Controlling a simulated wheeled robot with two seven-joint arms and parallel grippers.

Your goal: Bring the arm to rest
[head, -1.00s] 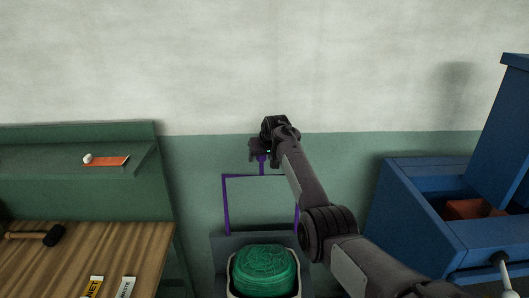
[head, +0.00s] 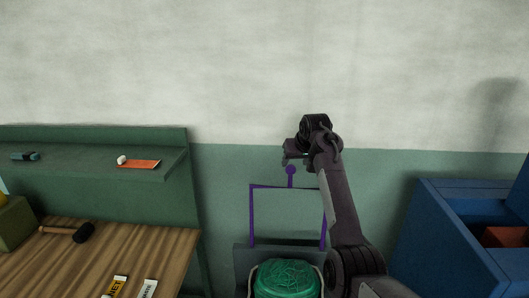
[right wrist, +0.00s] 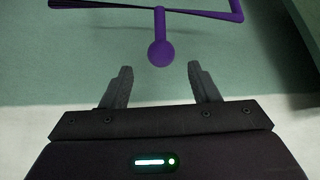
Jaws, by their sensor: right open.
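My right arm reaches up in the head view, with its gripper (head: 296,156) high in front of the wall. In the right wrist view the right gripper (right wrist: 160,80) is open, its two fingers apart with nothing between them. A purple frame (head: 252,215) stands below it, with a stem and round knob (head: 291,170) on top. In the right wrist view the knob (right wrist: 161,53) lies just beyond the fingertips, apart from them. My left gripper is not in view.
Green netting (head: 287,279) lies bundled in a container below the purple frame. A wooden bench (head: 55,265) with a mallet (head: 82,233) and labels is at left, under a green shelf (head: 90,165). An open blue chest (head: 440,240) stands at right.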

